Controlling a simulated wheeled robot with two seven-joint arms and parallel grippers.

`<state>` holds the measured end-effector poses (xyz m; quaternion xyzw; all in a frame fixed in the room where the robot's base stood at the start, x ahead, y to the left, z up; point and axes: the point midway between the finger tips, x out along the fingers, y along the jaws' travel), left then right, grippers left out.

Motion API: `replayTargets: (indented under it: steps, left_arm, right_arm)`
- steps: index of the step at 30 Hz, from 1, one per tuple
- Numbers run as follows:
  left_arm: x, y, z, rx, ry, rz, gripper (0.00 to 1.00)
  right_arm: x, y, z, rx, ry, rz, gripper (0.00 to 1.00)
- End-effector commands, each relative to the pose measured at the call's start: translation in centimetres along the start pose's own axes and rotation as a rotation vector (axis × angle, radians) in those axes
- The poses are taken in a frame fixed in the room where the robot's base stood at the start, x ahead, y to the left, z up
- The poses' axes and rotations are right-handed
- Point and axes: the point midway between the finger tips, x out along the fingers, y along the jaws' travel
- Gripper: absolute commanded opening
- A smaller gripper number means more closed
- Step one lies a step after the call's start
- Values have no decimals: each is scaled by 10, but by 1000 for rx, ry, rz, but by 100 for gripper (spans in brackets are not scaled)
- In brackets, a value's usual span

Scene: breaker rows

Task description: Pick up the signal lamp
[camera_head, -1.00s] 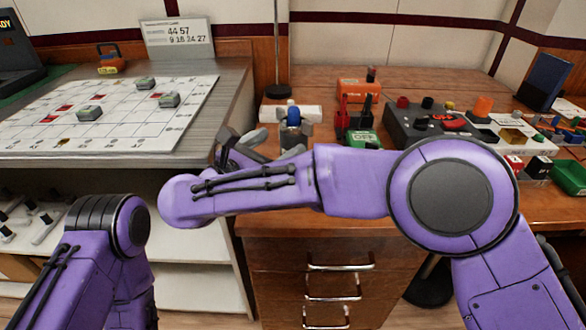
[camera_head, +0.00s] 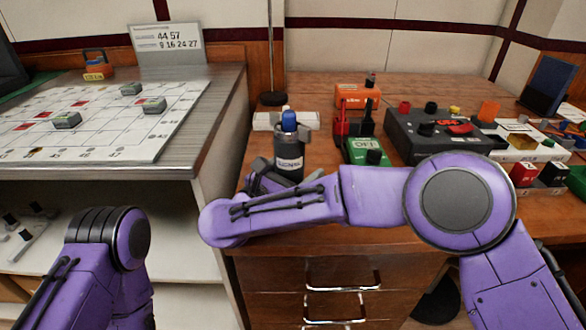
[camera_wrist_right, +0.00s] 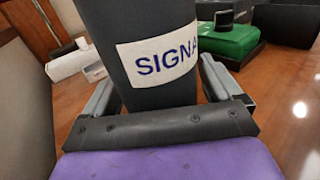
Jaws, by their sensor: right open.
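The signal lamp (camera_head: 289,150) is a dark grey upright cylinder with a blue top and a white label, standing near the left front of the wooden desk. In the right wrist view the lamp (camera_wrist_right: 138,30) fills the upper middle, and its label reads "SIGNA". My right gripper (camera_head: 273,178) is low at the lamp's near side. In the wrist view its open fingers (camera_wrist_right: 158,88) lie on either side of the lamp; whether they touch it cannot be told. My left gripper is out of view; only its arm shows at lower left.
A green box (camera_head: 364,150), an orange box (camera_head: 357,96) and a dark switch panel (camera_head: 440,140) stand right of the lamp. A white block (camera_head: 268,121) and a thin pole are behind it. A white grid board (camera_head: 95,118) lies on the left counter.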

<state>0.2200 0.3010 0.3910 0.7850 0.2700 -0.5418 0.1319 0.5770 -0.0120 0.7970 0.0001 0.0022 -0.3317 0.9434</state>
Motion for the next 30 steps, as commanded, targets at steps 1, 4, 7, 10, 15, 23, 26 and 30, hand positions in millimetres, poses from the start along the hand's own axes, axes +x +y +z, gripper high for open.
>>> replayTargets:
  steps: [1, 4, 7, 10, 15, 23, 26, 30]
  left_arm:
    - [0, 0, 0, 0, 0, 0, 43]
    - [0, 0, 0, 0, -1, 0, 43]
    - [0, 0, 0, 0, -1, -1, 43]
    - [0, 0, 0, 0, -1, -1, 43]
    - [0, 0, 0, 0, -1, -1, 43]
    - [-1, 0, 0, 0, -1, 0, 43]
    - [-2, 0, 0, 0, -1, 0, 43]
    - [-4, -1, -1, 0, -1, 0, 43]
  right_arm:
    - [0, 0, 0, 0, 0, 2, 92]
    - [-1, 1, 0, 0, 0, 4, 92]
    - [-2, 2, 0, 0, 0, 5, 69]
    - [-2, 2, 0, -1, 0, 4, 37]
    - [-1, 1, 0, 1, -1, 3, 12]
    - [0, 1, 6, 1, -1, 2, 12]
    - [0, 1, 16, 3, -2, 1, 12]
    - [-1, 1, 34, 3, -3, 2, 12]
